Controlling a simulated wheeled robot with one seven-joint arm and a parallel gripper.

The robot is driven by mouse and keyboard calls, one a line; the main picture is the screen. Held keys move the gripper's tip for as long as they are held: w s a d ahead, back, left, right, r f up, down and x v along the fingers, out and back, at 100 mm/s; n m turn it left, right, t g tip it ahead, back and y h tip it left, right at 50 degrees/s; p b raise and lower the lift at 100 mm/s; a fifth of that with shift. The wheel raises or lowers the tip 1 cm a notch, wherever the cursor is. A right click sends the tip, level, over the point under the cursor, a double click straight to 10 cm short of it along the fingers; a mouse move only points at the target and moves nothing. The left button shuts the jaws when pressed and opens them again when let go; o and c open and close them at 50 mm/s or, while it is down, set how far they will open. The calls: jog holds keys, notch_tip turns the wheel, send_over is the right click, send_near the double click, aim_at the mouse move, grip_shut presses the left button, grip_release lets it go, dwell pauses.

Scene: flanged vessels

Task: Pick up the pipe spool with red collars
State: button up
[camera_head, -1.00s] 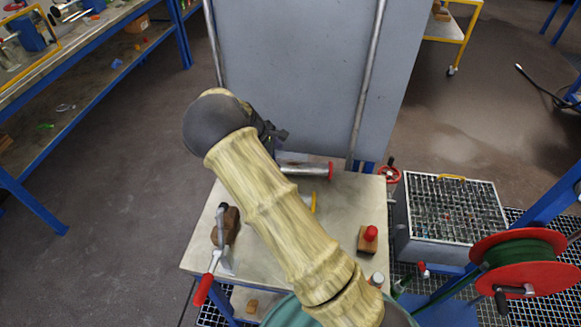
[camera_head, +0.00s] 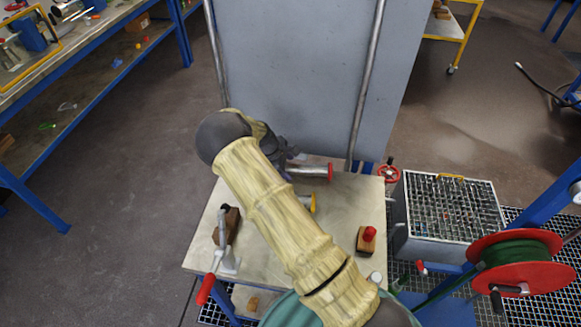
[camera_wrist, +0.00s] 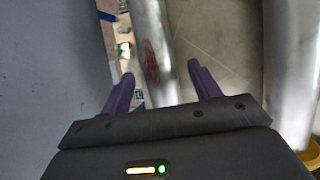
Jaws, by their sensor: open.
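The pipe spool with red collars (camera_head: 308,172) lies on the small table near the foot of the upright grey panel. Its right red collar (camera_head: 330,173) shows; its left end is hidden behind my arm and gripper. My gripper (camera_head: 287,153) is open, just above and at the left part of the spool. In the wrist view, my open fingers (camera_wrist: 160,76) straddle the line of a shiny metal pipe (camera_wrist: 150,45), apparently this spool, with a reddish oval mark on it. I cannot tell whether they touch it.
A second metal pipe (camera_wrist: 290,70) lies to the right, with a yellow part (camera_wrist: 312,156) near its lower end. The grey panel (camera_head: 295,80) stands close behind. A red-knobbed block (camera_head: 367,240) and a clamp (camera_head: 223,245) are on the tabletop (camera_head: 345,205).

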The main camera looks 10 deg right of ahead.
jog(key=shift+w+d+f, duration=0.1)
jog(key=shift+d+f, duration=0.1)
jog(key=shift+f, duration=0.15)
grip_shut()
dwell(0.4)
